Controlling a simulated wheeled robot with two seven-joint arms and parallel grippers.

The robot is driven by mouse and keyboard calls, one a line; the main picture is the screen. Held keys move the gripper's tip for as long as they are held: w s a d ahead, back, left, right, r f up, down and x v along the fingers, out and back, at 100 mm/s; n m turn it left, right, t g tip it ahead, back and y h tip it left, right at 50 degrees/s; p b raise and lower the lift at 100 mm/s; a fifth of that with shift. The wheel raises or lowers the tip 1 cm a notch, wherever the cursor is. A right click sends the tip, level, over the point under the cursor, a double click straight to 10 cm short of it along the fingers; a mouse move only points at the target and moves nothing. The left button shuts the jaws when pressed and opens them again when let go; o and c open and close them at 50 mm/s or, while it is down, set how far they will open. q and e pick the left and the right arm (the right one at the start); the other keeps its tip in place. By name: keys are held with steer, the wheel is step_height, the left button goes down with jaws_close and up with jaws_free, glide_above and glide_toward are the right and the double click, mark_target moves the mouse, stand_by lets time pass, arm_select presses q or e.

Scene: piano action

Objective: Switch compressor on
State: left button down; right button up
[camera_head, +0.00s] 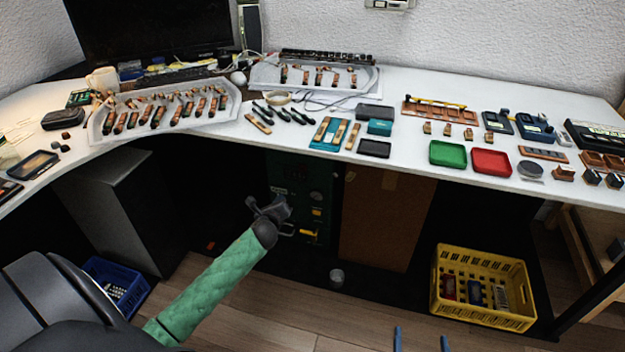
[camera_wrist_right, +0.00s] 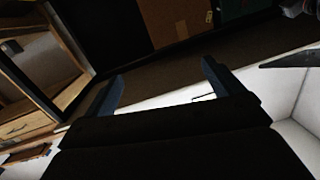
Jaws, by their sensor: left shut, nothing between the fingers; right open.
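A dark green unit (camera_head: 302,177), which looks like the compressor, stands in the shade under the desk.
The white desk (camera_head: 412,84) above holds trays, tools, a green tray (camera_head: 447,153) and a red tray (camera_head: 491,162). A brown panel (camera_head: 380,220) stands right of the unit. A yellow crate (camera_head: 482,311) and a small cup (camera_head: 337,277) are on the floor.

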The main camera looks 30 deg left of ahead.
mark_target(302, 171)
arm_select(q)
steer(key=m, duration=0.2)
steer(key=d+r+m+t+h, duration=0.1)
steer(key=m, duration=0.2)
steer(key=w+d+m, duration=0.1)
steer(key=m, duration=0.2)
steer(key=shift+d+r+t+h, duration=0.2)
steer(key=shift+r+t+h, duration=0.1)
steer(key=shift+r+h, duration=0.1)
arm_select(e)
steer(key=r+t, duration=0.1)
steer(key=r, duration=0.2)
steer(key=r+t, duration=0.1)
steer(key=shift+d+r+t, duration=0.25)
steer(key=shift+d+t, duration=0.05)
arm_select(q)
steer(key=shift+w, duration=0.1)
